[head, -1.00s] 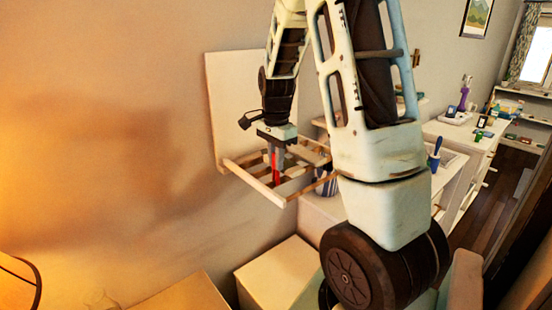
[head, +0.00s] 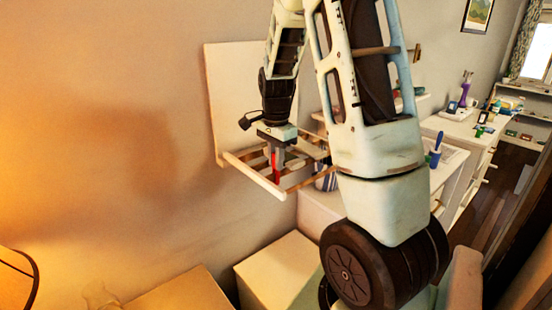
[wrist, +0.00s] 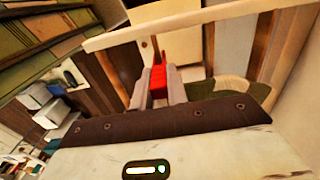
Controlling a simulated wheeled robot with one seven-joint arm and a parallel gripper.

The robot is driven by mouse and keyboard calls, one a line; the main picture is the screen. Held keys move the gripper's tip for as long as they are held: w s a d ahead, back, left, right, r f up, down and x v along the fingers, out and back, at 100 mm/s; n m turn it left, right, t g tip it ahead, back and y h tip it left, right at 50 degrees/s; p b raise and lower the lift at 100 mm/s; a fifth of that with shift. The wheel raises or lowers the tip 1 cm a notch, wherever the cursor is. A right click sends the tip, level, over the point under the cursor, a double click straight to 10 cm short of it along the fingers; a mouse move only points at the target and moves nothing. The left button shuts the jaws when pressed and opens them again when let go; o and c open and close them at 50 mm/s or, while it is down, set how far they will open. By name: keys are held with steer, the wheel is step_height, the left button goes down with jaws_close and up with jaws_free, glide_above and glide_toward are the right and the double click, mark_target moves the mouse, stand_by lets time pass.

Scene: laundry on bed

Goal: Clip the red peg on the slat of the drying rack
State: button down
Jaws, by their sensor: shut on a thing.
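The red peg (wrist: 158,80) is held between the two fingers of my gripper (wrist: 160,90) in the wrist view. In the head view the red peg (head: 275,166) shows as a thin red strip at my gripper (head: 278,165). The gripper is shut on it and points down over the wooden drying rack (head: 256,178), which folds out from a pale board on the wall. A slat (wrist: 190,24) of the rack crosses the wrist view just beyond the peg. I cannot tell whether the peg touches a slat.
The pale back board (head: 228,88) stands on the wall behind my gripper. A striped container (head: 328,181) sits just right of the rack. A pale box (head: 278,270) is below. A white counter with bottles (head: 462,120) is at the far right.

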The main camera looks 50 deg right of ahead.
steer(key=shift+f, duration=0.5)
steer(key=c, duration=1.3)
jaws_free()
step_height(320, 180, up, 18)
steer(key=b, duration=0.3)
steer(key=shift+f, duration=0.25)
